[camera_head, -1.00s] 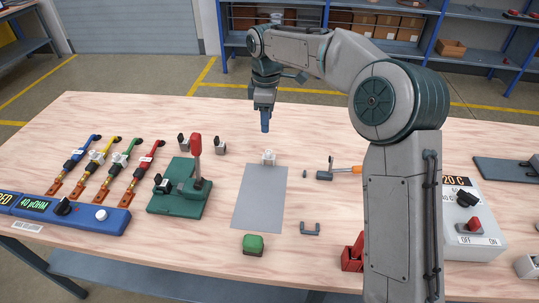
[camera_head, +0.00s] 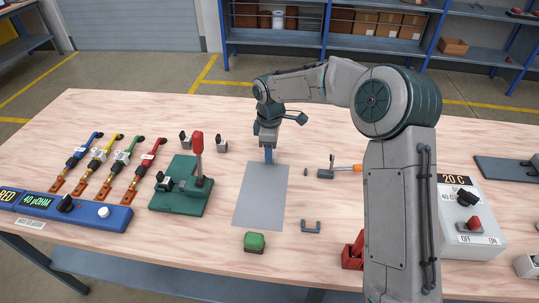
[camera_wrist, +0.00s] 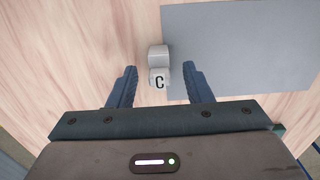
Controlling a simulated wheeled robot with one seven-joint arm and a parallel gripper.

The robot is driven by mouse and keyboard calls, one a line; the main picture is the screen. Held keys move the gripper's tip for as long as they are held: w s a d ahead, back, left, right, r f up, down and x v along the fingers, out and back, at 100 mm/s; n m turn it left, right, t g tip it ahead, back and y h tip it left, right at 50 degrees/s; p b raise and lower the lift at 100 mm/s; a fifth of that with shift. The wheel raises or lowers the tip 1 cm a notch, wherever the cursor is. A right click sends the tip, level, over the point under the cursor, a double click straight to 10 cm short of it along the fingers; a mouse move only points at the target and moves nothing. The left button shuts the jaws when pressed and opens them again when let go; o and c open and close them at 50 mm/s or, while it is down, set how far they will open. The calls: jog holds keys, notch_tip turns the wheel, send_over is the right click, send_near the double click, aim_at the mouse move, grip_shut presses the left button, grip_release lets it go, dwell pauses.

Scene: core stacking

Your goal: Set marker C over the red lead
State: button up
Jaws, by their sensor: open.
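Marker C (camera_wrist: 159,77), a small whitish block with a black letter C, sits at the edge of the grey mat. In the wrist view it lies between the two spread fingers of my gripper (camera_wrist: 160,72), with gaps on both sides. In the head view my gripper (camera_head: 269,157) is lowered at the mat's far edge and largely hides the marker. The red lead (camera_head: 150,158) is the rightmost of several coloured leads at the left of the table, with a whitish piece on it.
The grey mat (camera_head: 260,200) is bare. A green fixture with a red upright handle (camera_head: 180,200) stands between the leads and the mat. Two small clips (camera_head: 222,143) stand behind it.

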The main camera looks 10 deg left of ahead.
grip_shut()
jog(key=shift+r, duration=0.15)
